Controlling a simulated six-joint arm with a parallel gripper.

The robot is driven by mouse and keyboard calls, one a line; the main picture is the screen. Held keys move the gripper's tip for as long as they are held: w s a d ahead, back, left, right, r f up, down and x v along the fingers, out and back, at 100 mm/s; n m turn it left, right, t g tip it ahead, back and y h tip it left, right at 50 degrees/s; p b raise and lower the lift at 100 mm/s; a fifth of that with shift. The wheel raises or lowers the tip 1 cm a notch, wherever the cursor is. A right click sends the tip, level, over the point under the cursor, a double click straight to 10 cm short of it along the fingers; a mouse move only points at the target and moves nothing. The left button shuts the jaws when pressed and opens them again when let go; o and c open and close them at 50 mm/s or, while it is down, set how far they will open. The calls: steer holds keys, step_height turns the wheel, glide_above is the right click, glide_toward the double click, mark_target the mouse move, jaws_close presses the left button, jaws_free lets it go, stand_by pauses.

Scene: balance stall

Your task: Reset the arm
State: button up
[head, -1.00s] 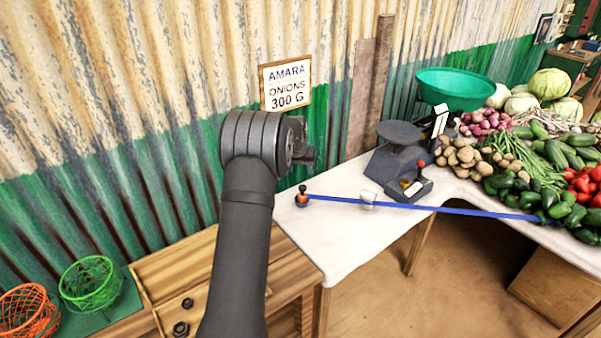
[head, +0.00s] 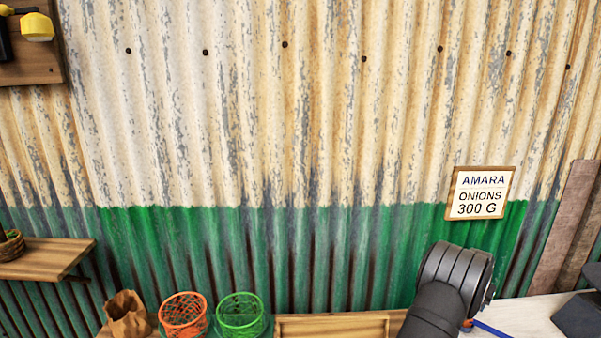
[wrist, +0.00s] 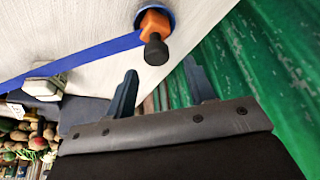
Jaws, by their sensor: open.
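My arm (head: 440,295) shows at the lower right of the head view, in front of the green part of the wall; its gripper is hidden there. In the wrist view my gripper (wrist: 160,88) has its two dark fingers apart with nothing between them. An orange piece with a dark knob (wrist: 155,35) sits at the end of a blue beam (wrist: 95,57), beyond the fingertips and apart from them. A pale block (wrist: 45,85) is on the beam farther left. A bit of the blue beam also shows at the lower right of the head view (head: 495,329).
A corrugated wall (head: 300,130) fills most of the head view, with an onion sign (head: 480,193). Orange (head: 183,315) and green baskets (head: 241,315), a paper bag (head: 128,315) and a wooden tray (head: 333,327) line the bottom. A white tabletop (head: 535,315) is lower right.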

steer(key=x, duration=0.4)
steer(key=shift+a+f, duration=0.1)
steer(key=shift+f, duration=0.1)
steer(key=shift+r, duration=0.2)
